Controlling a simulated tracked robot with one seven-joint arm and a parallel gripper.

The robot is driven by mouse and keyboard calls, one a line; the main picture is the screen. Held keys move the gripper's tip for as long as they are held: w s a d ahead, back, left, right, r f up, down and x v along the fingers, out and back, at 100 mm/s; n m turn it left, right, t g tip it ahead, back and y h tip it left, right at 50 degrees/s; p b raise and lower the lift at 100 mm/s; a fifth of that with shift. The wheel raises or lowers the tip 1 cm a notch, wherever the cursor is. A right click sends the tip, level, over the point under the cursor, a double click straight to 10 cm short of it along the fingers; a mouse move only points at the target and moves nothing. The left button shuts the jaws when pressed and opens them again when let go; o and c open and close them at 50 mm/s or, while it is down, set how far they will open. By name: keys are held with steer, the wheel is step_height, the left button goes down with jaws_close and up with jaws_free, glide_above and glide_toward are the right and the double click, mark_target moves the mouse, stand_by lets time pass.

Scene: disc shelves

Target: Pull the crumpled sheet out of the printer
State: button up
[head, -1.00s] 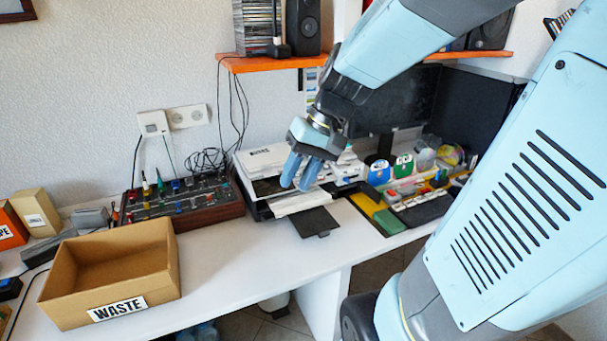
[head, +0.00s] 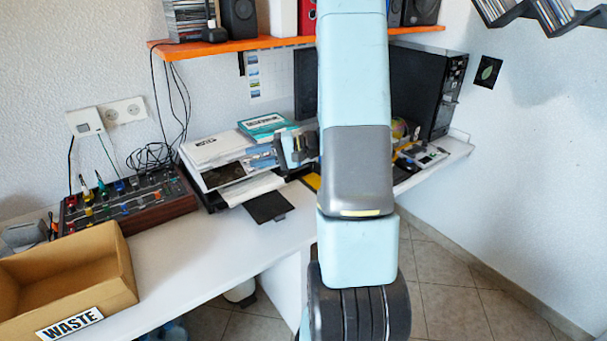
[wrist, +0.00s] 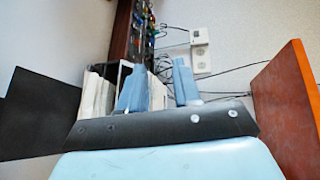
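The printer (head: 205,163) stands on the white desk against the wall. A white sheet (head: 250,189) sticks out at its front, above the black output tray (head: 268,207); I cannot make out its creases. My gripper (head: 253,160) is at the printer's right side, above the sheet's level, with its blue fingers pointing left. In the wrist view, the fingers (wrist: 160,63) stand apart, with pale printer parts or paper (wrist: 97,95) behind and to their left. I see nothing clearly held. The black tray (wrist: 40,112) is at the left of that view.
A cardboard box marked WASTE (head: 130,275) stands at the front left of the desk. A mixer (head: 130,203) is left of the printer. The orange shelf (head: 240,45) hangs above, and a teal box (head: 265,126) is behind. Bare desk lies between box and printer.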

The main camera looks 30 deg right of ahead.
steer(key=w+d+f+m+t+h, duration=0.3)
steer(key=d+f+m+t+h, duration=0.4)
steer(key=d+f, duration=0.8)
steer(key=t+y, duration=0.1)
glide_toward(284, 186)
steer(key=w, duration=0.1)
steer(key=w+a+f, duration=0.1)
steer(key=shift+w+n, duration=0.3)
steer(key=shift+n, duration=0.1)
steer(key=x, duration=0.5)
steer(key=shift+w+a+r, duration=0.1)
steer(key=shift+w+r, duration=0.1)
steer(key=shift+r, duration=0.15)
steer(key=shift+x, duration=1.05)
jaws_close()
steer(key=shift+s, duration=0.1)
